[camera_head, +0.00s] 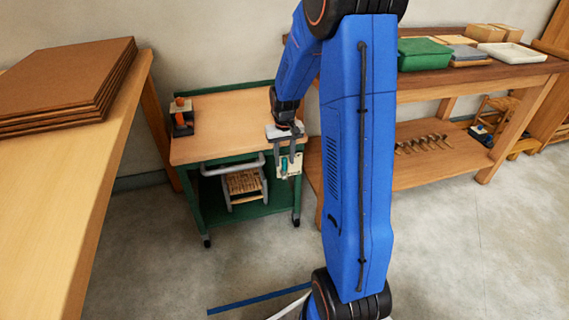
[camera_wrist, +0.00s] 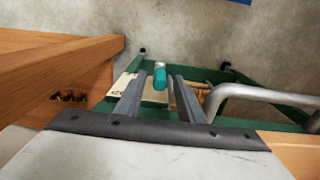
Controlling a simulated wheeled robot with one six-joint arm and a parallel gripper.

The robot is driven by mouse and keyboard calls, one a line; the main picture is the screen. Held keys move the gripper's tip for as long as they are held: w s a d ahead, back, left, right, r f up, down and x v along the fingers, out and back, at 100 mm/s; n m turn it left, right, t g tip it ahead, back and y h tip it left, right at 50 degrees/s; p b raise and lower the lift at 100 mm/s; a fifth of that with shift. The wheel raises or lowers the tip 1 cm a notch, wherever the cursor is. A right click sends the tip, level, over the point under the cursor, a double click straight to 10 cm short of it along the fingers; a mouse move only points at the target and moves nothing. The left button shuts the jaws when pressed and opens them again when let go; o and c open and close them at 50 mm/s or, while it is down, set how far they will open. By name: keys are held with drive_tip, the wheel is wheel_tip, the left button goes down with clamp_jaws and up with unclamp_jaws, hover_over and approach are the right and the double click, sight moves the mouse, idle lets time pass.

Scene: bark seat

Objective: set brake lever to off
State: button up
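The brake lever is a small teal handle (camera_wrist: 161,78) on a pale label plate (camera_wrist: 127,92) at the front right of a green cart (camera_head: 248,214). In the head view the lever (camera_head: 284,169) and plate (camera_head: 296,166) show just below my gripper (camera_head: 285,158). My gripper points down with its two grey fingers apart. In the wrist view the lever appears between the fingertips, with a gap on both sides. I cannot tell whether the fingertips reach its depth. The plate's markings are too small to read, and the fingers hide part of it.
The cart has a wooden top (camera_head: 226,118), a grey bar handle (camera_head: 218,168) close to my gripper, and a woven stool (camera_head: 243,185) below. A wooden workbench (camera_head: 430,85) stands right of the cart. A table with brown boards (camera_head: 65,85) stands left.

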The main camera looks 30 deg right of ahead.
drive_tip(key=shift+f, duration=1.25)
drive_tip(key=shift+c, duration=0.3)
clamp_jaws()
drive_tip(key=shift+d, duration=0.15)
drive_tip(key=shift+s+d+f+t+y, duration=0.1)
drive_tip(key=shift+s+d+t+y, duration=0.1)
drive_tip(key=shift+d+y, duration=0.4)
drive_tip(key=shift+s+d+t+y, duration=0.1)
drive_tip(key=shift+d+t+y, duration=0.15)
drive_tip(key=shift+y, duration=0.55)
drive_tip(key=shift+o, duration=0.3)
unclamp_jaws()
